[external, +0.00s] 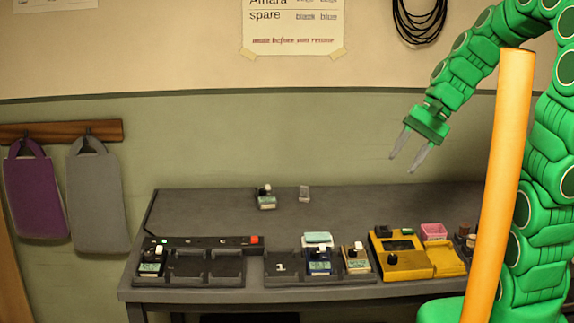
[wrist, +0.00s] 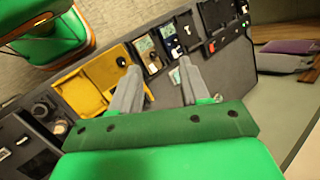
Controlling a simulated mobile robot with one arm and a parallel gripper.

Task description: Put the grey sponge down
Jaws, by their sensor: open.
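My gripper (external: 408,164) is open and empty, raised above the back right of the dark table (external: 385,205). Its two grey fingers also show spread apart in the wrist view (wrist: 155,75). A pale teal pad (external: 318,239) lies at the middle unit. A pink pad (external: 433,231) lies on the yellow tray at the right. No clearly grey sponge shows between the fingers.
A black charger strip (external: 205,268) with a battery stands front left. A yellow device (external: 400,258) stands front right; it also shows in the wrist view (wrist: 80,92). A battery (external: 266,198) stands at the back. Purple (external: 38,195) and grey (external: 97,200) bags hang left. The table's back right is clear.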

